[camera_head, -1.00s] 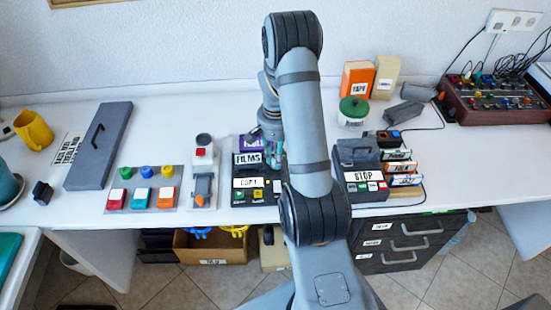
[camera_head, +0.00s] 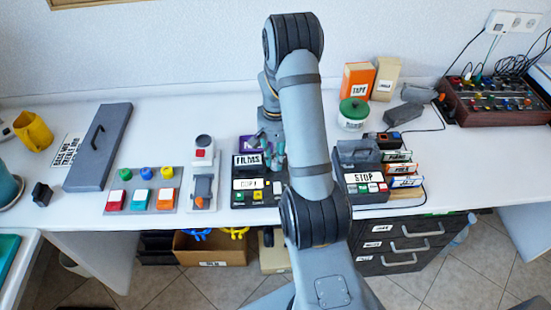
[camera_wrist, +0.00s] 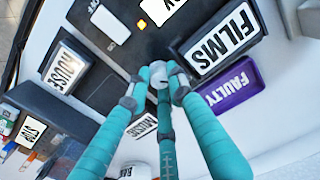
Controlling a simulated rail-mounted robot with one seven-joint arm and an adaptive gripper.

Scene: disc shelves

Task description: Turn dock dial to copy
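My gripper (camera_head: 268,163) is over the dock's right part. In the wrist view its teal fingers (camera_wrist: 158,82) converge around a small pale grey knob (camera_wrist: 158,75), which looks like the dial. The fingertips appear to touch it and partly hide it. The dial's pointer setting cannot be read.
A purple FAULTY bin (camera_wrist: 232,88) is close behind the fingers. A HOUSE label (camera_wrist: 66,66) lies on the dock's other side. The STOP unit (camera_head: 350,187) stands to the right; a grey device with an orange lever (camera_head: 203,187) stands to the left.

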